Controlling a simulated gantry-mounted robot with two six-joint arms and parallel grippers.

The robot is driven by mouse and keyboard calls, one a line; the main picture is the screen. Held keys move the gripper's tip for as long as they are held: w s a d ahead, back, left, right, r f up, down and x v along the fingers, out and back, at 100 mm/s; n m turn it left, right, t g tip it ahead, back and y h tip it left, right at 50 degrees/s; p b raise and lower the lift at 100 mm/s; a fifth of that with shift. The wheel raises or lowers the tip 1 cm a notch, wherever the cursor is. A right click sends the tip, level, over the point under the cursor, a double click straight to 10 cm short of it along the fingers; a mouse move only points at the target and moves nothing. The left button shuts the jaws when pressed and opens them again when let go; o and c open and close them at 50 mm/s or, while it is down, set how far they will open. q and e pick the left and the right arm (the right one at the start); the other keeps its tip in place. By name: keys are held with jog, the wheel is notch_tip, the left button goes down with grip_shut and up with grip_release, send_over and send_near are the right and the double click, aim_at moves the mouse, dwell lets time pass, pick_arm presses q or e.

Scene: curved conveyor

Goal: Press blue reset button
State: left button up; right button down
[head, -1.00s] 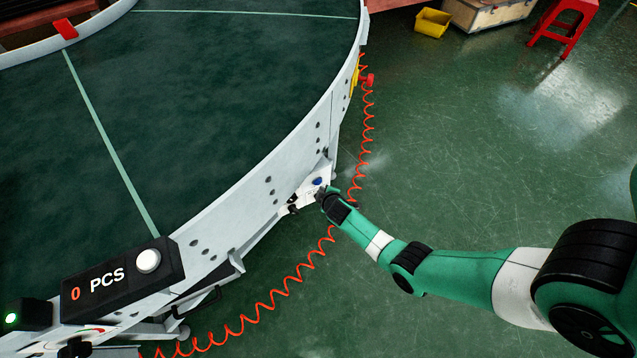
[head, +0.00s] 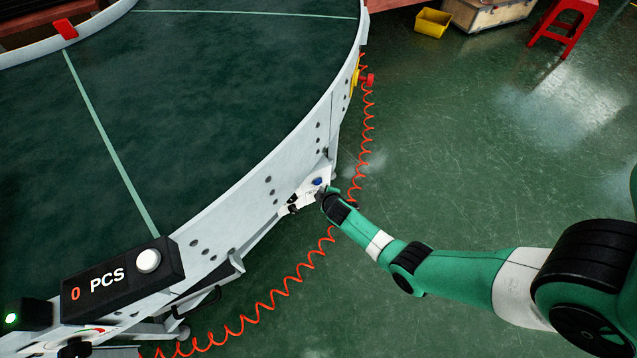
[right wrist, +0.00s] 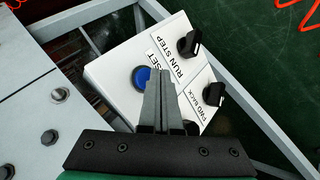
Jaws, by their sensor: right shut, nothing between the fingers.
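The blue reset button (head: 319,181) is on a white control box on the outer side of the curved conveyor. In the right wrist view the blue button (right wrist: 141,76) sits beside the word "SET", whose start is covered. My right gripper (head: 318,192) is at the box, and its closed fingers (right wrist: 160,78) point at the panel right next to the button. The fingertips overlap the button's right edge in the picture; I cannot tell whether they touch it. The gripper is shut and empty. My left gripper is not in view.
Two black knobs (right wrist: 190,43) (right wrist: 213,94) labelled "RUN STEP" and "FWD BACK" are close to the fingers. The conveyor's metal side (head: 235,215) borders the box. A coiled orange cable (head: 285,288) runs below.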

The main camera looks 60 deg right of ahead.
dwell(0.4)
jog(key=shift+w+d, duration=0.3)
jog(key=shift+w, duration=0.05)
jog(key=shift+w+d+b, duration=0.25)
jog(key=shift+w+b, duration=0.05)
jog(key=shift+b, duration=0.1)
dwell(0.6)
dwell(0.3)
jog(key=shift+s+a+p, duration=0.5)
jog(key=shift+s+a, duration=0.05)
jog(key=shift+s, duration=0.05)
